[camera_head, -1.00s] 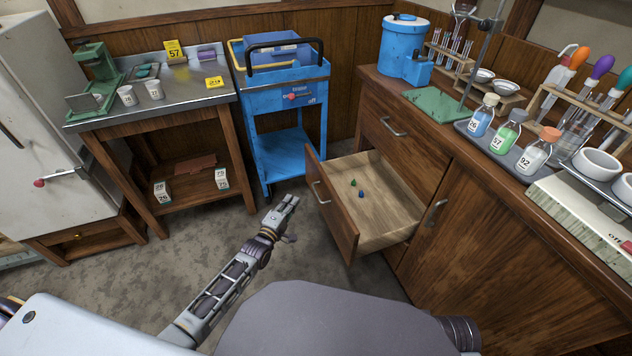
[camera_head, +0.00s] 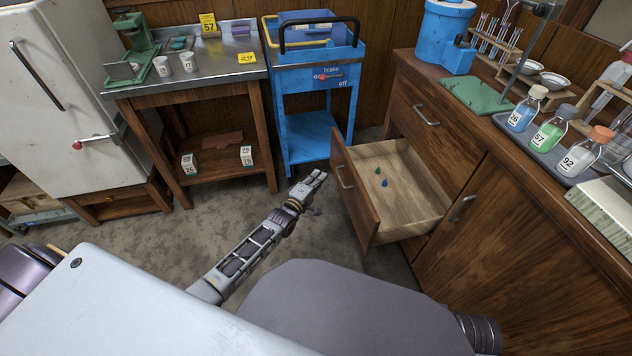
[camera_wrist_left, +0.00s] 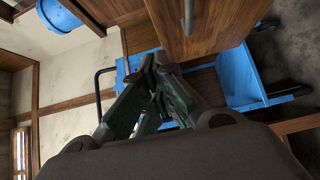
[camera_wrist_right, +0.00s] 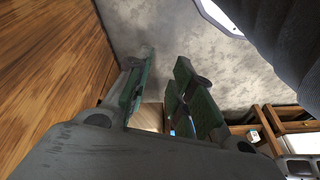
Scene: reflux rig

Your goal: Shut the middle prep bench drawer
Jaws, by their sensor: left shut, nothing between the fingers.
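The prep bench drawer (camera_head: 357,197) is pulled well out of the wooden bench (camera_head: 500,205), below another drawer front (camera_head: 418,112) that is closed. A small green and a small blue item (camera_head: 384,183) lie inside the open drawer. My left gripper (camera_head: 318,178) is shut and empty, just left of the drawer front and apart from it. In the left wrist view the gripper (camera_wrist_left: 158,75) is beside a wooden front with a metal handle (camera_wrist_left: 188,15). My right gripper shows only in its wrist view (camera_wrist_right: 165,75), fingers apart and empty, beside a wooden panel.
A blue cart (camera_head: 310,90) stands behind the drawer. A steel-topped table (camera_head: 200,78) and a pale fridge-like cabinet (camera_head: 60,90) stand to the left. Bottles (camera_head: 548,130) crowd the bench top. The floor (camera_head: 200,225) left of the drawer is clear.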

